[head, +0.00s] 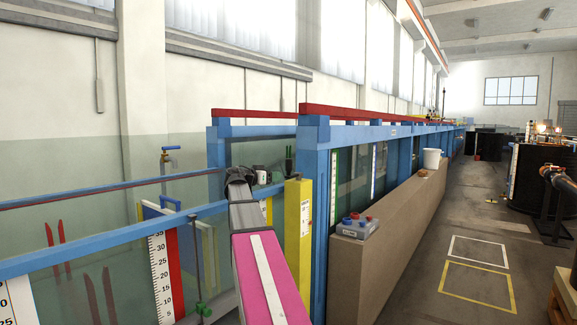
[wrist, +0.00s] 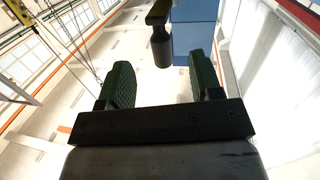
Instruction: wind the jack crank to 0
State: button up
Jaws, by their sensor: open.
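A black crank handle (wrist: 161,48) hangs from a black crank arm (wrist: 158,14) at the top centre of the wrist view, beside a blue box-shaped part (wrist: 194,30). My gripper (wrist: 160,66) is open, with a green ridged finger on each side. The grip's lower end lies in line with the gap between the fingertips; I cannot tell whether it is inside the gap. No finger visibly touches it. In the head view my gripper (head: 289,156) points upward near the blue frame. I cannot make out the crank there, and no crank reading shows.
A yellow post (head: 298,222) stands right of my arm. The blue-framed glass flume (head: 312,135) runs into the distance. A control box (head: 357,228) and white bucket (head: 432,159) sit on the tan ledge (head: 385,235).

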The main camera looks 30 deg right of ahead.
aim_at(292, 175)
jog(key=shift+m+h, duration=0.4)
jog(key=shift+m, duration=0.1)
jog(key=d+r, duration=0.1)
jog(key=d, duration=0.3)
jog(key=w+d+r, duration=0.1)
jog(key=d, duration=0.3)
jog(key=w+d+r, duration=0.1)
jog(key=d, duration=0.2)
jog(key=shift+w+d+r, duration=0.2)
jog(key=shift+d+r, duration=0.05)
jog(key=shift+d, duration=0.15)
grip_shut()
jog(key=shift+s, duration=0.1)
